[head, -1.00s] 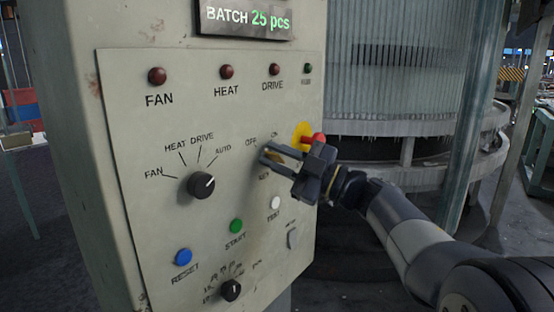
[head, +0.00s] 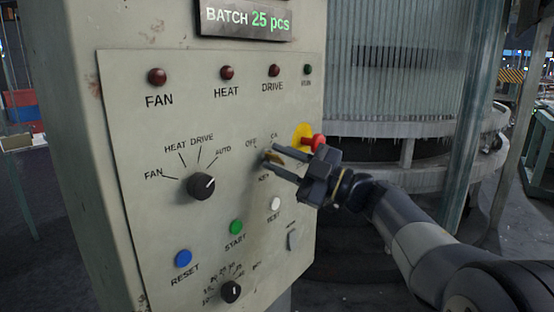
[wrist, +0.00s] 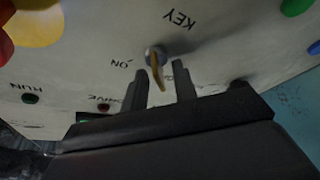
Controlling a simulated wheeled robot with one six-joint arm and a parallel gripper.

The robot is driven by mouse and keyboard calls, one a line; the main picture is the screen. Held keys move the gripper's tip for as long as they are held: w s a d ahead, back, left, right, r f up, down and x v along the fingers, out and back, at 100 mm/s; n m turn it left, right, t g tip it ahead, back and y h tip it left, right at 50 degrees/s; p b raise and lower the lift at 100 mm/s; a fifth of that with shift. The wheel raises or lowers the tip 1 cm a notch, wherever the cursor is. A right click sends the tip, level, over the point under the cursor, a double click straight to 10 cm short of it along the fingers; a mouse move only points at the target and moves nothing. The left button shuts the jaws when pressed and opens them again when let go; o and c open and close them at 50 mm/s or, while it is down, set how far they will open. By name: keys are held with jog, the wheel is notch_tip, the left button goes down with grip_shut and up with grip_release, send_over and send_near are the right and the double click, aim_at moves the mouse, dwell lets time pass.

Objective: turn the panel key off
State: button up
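The panel key (wrist: 157,70) is brass-coloured and sits in a round metal lock (wrist: 154,53) on the grey control panel (head: 120,130). In the wrist view, which shows the labels upside down, it slants down and slightly right, away from ON; the OFF label is hidden there. In the head view the key (head: 271,158) is small, below the OFF and ON labels; its exact setting is hard to tell. My gripper (head: 274,160) is open in front of it. In the wrist view its two fingers (wrist: 162,83) stand apart on either side of the key's outer end, with gaps.
A red stop button (head: 319,142) on a yellow plate (head: 302,132) is close beside my gripper. A black selector knob (head: 201,186) lies to the left; the white TEST button (head: 274,203) is below. The lamps above look dark. Glass tubing machinery (head: 400,80) stands behind at right.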

jog(key=v, duration=1)
jog(key=shift+a, duration=0.1)
jog(key=x, duration=1)
jog(key=shift+w+a+r, duration=0.15)
jog(key=shift+a, duration=0.2)
jog(key=shift+d, duration=0.15)
